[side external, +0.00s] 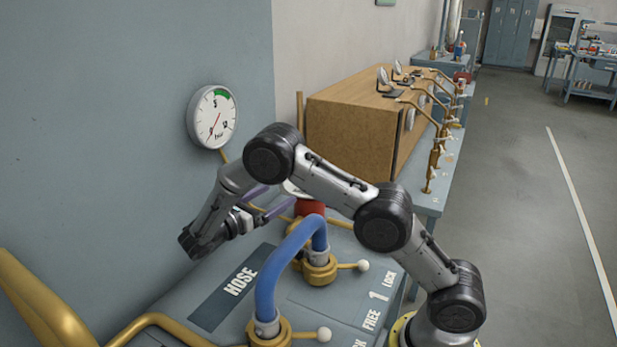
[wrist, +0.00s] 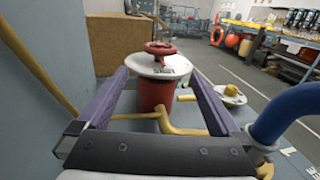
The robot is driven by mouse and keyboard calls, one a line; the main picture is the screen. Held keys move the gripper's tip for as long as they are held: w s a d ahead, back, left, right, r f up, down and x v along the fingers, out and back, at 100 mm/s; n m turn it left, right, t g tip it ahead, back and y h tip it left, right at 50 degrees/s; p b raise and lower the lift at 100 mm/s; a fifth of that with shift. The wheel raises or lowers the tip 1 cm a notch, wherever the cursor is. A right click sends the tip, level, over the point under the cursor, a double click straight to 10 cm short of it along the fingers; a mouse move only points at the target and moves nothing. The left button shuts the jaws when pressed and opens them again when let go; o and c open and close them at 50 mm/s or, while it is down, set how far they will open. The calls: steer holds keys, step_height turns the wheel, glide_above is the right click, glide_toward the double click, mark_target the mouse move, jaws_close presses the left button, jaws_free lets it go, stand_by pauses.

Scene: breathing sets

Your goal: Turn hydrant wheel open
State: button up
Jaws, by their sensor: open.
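The hydrant is a red cylinder (wrist: 155,95) with a white disc (wrist: 175,68) on top and a small red wheel (wrist: 166,47) above the disc. In the side view, part of the red cylinder (side external: 310,208) shows behind my arm; the wheel is hidden there. My gripper (side external: 273,199) is open, with its purple fingers pointing toward the hydrant. In the wrist view, my gripper (wrist: 160,78) has one finger on each side of the hydrant's image, and the wheel appears beyond the fingertips. Nothing is between the jaws that I can see touching them.
A blue hose (side external: 290,248) arches between brass fittings beside the hydrant, on a grey bench marked HOSE and FREE/LOCK. A brown box (side external: 345,135) stands behind. A round gauge (side external: 212,117) is on the wall. Brass pipes (side external: 40,300) run at the lower left.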

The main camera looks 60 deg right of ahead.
steer(key=s+d, duration=0.1)
steer(key=d, duration=0.8)
steer(key=s+d, duration=0.1)
steer(key=d, duration=0.3)
steer(key=shift+s+d, duration=0.2)
steer(key=shift+s, duration=0.15)
steer(key=c, duration=1.1)
steer(key=n+t, duration=0.2)
steer(key=t, duration=0.1)
steer(key=shift+s+r+t, duration=0.1)
steer(key=shift+t, duration=0.3)
steer(key=shift+n+t, duration=1.3)
steer(key=shift+t, duration=0.4)
steer(key=o, duration=1.1)
